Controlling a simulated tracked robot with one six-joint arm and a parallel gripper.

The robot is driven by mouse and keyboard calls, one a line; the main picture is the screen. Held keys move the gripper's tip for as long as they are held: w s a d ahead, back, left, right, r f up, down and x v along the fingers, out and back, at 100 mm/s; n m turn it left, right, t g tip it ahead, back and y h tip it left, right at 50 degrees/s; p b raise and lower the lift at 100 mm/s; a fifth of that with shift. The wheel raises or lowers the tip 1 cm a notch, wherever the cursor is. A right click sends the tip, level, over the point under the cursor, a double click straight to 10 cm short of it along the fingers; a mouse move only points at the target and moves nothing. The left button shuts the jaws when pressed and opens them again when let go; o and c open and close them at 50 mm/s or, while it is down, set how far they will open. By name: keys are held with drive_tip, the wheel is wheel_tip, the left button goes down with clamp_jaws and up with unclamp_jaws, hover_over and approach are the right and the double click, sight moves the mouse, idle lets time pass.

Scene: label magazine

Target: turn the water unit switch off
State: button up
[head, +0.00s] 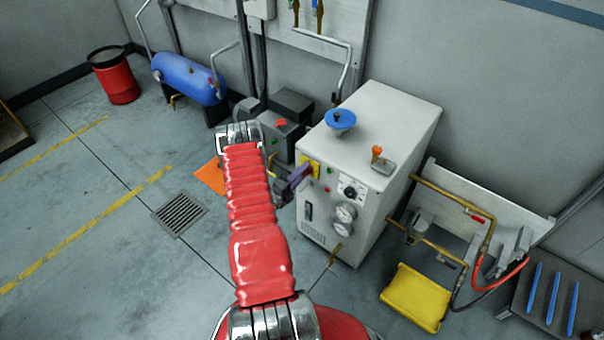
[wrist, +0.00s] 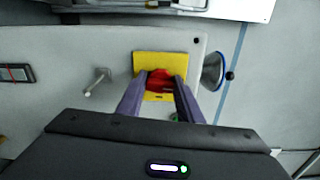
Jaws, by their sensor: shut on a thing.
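The water unit (head: 390,110) is a white cabinet with gauges and a dial on its front. Its red switch (wrist: 159,80) sits on a yellow plate (wrist: 172,60) in the wrist view. In the head view the yellow plate (head: 313,162) shows at the upper left of the front, with the switch mostly hidden. My gripper (wrist: 161,83) has its purple fingers on both sides of the red switch and is shut on it. In the head view my gripper (head: 300,174) reaches the plate from the left. I cannot tell the switch's exact angle.
A blue funnel-like part (head: 340,120) and an orange-topped lever (head: 377,153) stand on the cabinet. Two gauges (head: 345,212) sit below the dial. Pipes and a yellow case (head: 415,296) are at right. A blue tank (head: 188,80) is behind. The left floor is mostly open.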

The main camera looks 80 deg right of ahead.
drive_tip(key=shift+w+f+n, duration=0.1)
drive_tip(key=shift+w+n, duration=0.2)
drive_tip(key=shift+n, duration=0.3)
drive_tip(key=o, duration=0.8)
drive_tip(key=shift+c, duration=0.2)
drive_tip(key=o, duration=0.3)
drive_tip(key=shift+s, duration=0.15)
drive_tip(key=shift+a, duration=0.1)
drive_tip(key=v, duration=1.3)
drive_tip(key=shift+a, duration=0.35)
